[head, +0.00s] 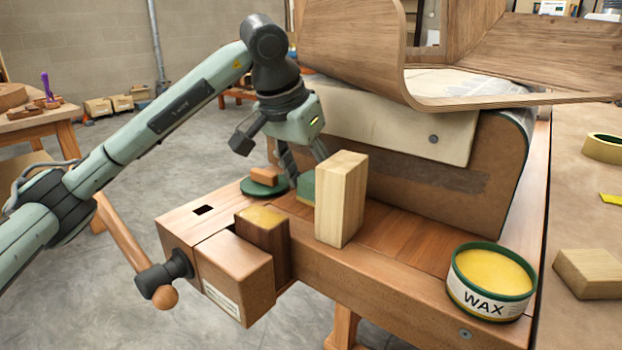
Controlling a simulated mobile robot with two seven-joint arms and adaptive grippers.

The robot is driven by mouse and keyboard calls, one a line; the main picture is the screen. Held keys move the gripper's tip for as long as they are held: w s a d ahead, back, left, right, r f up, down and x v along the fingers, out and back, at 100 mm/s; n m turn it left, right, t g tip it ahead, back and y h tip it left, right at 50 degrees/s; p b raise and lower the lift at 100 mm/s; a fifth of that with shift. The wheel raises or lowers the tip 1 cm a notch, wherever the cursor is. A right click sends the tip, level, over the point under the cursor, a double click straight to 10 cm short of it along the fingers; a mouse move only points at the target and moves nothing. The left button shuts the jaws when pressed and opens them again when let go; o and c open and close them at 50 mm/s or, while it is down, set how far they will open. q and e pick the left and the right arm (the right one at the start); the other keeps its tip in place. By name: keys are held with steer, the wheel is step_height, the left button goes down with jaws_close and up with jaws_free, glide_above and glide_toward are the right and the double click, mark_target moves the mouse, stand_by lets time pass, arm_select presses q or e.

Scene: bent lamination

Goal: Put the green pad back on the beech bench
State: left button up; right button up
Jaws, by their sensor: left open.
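The green pad (307,186) shows as a small green piece with a pale lower edge, partly hidden behind a pale upright wood block (340,198). It appears to rest on the top of the beech bench (395,235). My left gripper (304,172) is open, fingers pointing down, right at the pad. One finger is left of the pad and the other is above it near the block. I cannot tell whether either finger touches the pad. My right gripper is not in view.
A dark green disc (250,189) bearing a small orange-brown block (264,175) lies just left of the gripper. An open wax tin (491,282) stands at the bench's right front. A large curved form (440,180) with bent plywood (480,98) above fills the back right.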

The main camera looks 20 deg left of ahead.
arm_select(q)
steer(key=shift+r, duration=0.1)
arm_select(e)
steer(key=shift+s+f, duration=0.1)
arm_select(q)
steer(key=shift+r, duration=0.3)
steer(key=v, duration=1.1)
steer(key=shift+r, duration=0.2)
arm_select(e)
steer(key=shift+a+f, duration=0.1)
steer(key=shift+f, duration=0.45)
